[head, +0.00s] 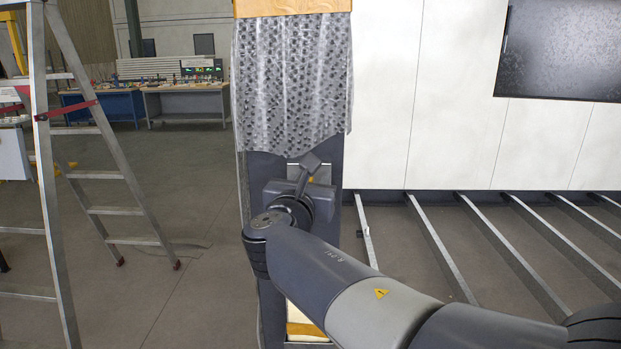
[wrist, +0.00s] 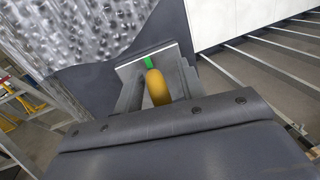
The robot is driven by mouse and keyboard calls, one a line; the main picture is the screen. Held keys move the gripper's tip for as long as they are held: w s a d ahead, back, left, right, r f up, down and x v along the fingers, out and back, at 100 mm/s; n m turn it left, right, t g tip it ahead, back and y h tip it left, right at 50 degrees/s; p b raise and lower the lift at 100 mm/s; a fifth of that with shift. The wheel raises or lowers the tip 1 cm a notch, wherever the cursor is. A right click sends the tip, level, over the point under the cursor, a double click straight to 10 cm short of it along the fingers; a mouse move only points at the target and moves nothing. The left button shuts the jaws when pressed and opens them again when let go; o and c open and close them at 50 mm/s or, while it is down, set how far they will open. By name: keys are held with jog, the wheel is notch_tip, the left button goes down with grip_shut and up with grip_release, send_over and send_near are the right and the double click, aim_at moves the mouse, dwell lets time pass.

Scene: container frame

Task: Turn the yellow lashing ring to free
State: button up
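The yellow lashing ring (wrist: 158,88) shows in the wrist view as a rounded yellow piece between my gripper's fingers. A small green mark (wrist: 148,63) lies just beyond its upper end. My gripper (wrist: 155,84) has one finger on each side of the ring, with a narrow gap visible on the left side; contact on the right is unclear. It looks open. In the head view my gripper (head: 308,172) is in front of the dark post (head: 265,172), below the hanging sheet, and my wrist hides the ring.
A grey dotted sheet (head: 292,85) hangs over the post's upper part, its lower edge just above my gripper. A stepladder (head: 105,170) stands on the left. Metal floor rails (head: 440,245) run along the right, below a white wall (head: 450,90). Open floor lies between ladder and post.

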jog(key=shift+c, duration=0.2)
grip_shut()
